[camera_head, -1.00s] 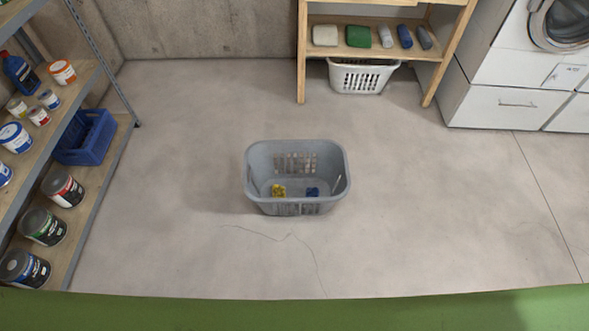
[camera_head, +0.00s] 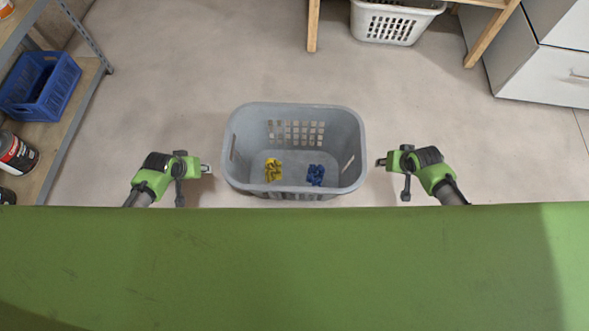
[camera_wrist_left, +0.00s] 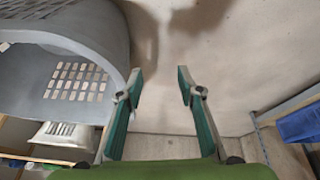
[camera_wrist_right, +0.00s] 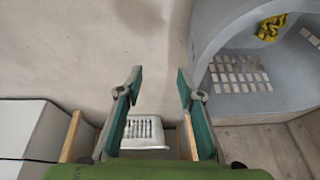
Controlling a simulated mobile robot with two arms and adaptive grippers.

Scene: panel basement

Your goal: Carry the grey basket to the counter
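The grey basket (camera_head: 294,112) stands upright on the floor in the middle of the head view. A yellow bundle (camera_head: 273,170) and a blue bundle (camera_head: 315,175) lie in it. My left gripper (camera_head: 207,168) is just left of the basket, apart from it. My right gripper (camera_head: 380,162) is just right of the basket, also apart. In the left wrist view my left fingers (camera_wrist_left: 160,85) are spread and empty, with the basket (camera_wrist_left: 115,45) beside them. In the right wrist view my right fingers (camera_wrist_right: 156,85) are spread and empty, with the basket (camera_wrist_right: 205,30) beside them. No counter is recognisable.
A blue crate (camera_head: 62,98) and cans stand on a shelf at the left. A white basket (camera_head: 392,22) sits under a wooden rack (camera_head: 313,30) at the back. White cabinets (camera_head: 545,75) are at the back right. The floor around the grey basket is clear.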

